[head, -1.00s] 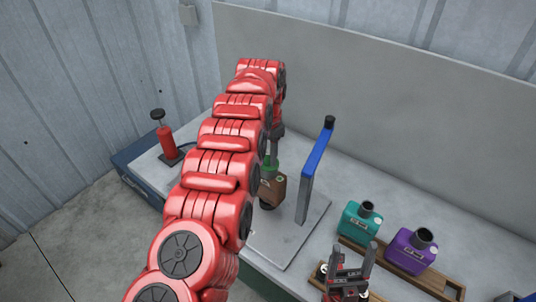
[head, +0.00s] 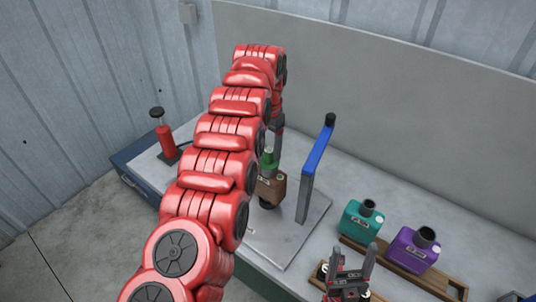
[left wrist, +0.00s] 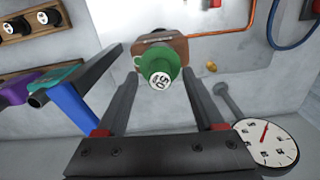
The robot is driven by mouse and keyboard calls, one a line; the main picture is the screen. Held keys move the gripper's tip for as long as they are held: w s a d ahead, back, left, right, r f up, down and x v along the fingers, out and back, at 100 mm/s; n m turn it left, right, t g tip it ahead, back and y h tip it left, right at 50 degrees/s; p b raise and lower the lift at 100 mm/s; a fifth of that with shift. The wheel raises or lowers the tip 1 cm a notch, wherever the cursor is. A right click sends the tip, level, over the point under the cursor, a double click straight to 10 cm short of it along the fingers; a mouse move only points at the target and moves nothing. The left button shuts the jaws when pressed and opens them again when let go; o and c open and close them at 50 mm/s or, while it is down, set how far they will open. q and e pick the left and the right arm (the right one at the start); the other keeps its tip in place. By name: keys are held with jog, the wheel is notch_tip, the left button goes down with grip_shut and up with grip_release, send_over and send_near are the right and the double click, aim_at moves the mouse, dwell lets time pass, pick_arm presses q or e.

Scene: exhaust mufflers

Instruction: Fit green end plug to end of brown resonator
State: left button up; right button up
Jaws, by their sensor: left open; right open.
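The brown resonator (head: 277,188) stands on a grey plate in the head view, partly behind my left arm. The green end plug (head: 267,160) is at its upper end; how deeply it sits I cannot tell. In the left wrist view, the plug (left wrist: 161,66) shows its white "50" label, with the brown resonator (left wrist: 180,47) directly behind it. My left gripper (head: 277,138) is open above the plug, its fingers (left wrist: 160,82) on either side of it in the wrist view and apart from it. My right gripper (head: 353,258) is open and empty at the lower right.
Teal (head: 361,222) and purple (head: 411,250) mufflers sit on a wooden rack (head: 450,291). A red pump (head: 166,140) is at the left. A dial gauge (left wrist: 266,140) shows in the wrist view.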

pick_arm(q)
notch_tip(320, 180, up, 5)
jog(key=p, duration=0.3)
notch_tip(320, 180, up, 10)
jog(key=p, duration=1)
jog(key=shift+f, duration=0.1)
